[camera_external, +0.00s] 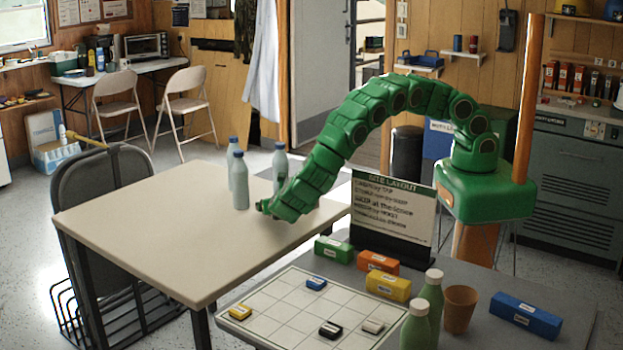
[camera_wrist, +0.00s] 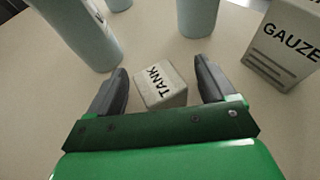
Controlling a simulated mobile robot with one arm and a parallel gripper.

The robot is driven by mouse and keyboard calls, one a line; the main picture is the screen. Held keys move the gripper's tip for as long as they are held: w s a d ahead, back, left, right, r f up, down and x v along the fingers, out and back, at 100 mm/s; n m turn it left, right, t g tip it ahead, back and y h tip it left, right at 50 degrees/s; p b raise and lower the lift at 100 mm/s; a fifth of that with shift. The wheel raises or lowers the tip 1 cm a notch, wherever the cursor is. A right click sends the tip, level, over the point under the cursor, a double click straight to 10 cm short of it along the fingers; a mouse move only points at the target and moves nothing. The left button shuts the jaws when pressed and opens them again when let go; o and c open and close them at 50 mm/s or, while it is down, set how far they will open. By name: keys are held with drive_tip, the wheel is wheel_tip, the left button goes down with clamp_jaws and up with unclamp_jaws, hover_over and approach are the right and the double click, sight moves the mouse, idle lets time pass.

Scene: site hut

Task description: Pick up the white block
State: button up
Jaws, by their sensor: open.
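A small white block (camera_wrist: 160,86) marked "TANK" sits on the beige table (camera_external: 150,215), between the two dark fingers of my gripper (camera_wrist: 163,72) in the wrist view. The fingers are open, with a gap on each side of the block. In the outside view my gripper (camera_external: 266,208) reaches low over the table beside the bottles, and I cannot make out this block there.
Several blue-grey bottles (camera_external: 240,182) stand close to my gripper; one (camera_wrist: 82,30) is at left in the wrist view. A pale box marked "GAUZE" (camera_wrist: 283,45) stands at right. A sign (camera_external: 393,212) stands on the grey table. The beige table's left part is clear.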

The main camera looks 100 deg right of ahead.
drive_tip(key=shift+w+d+f, duration=0.1)
drive_tip(key=shift+d+f, duration=0.2)
drive_tip(key=shift+d, duration=0.3)
drive_tip(key=c, duration=1.1)
drive_tip(key=shift+o, duration=0.2)
drive_tip(key=shift+r, duration=0.1)
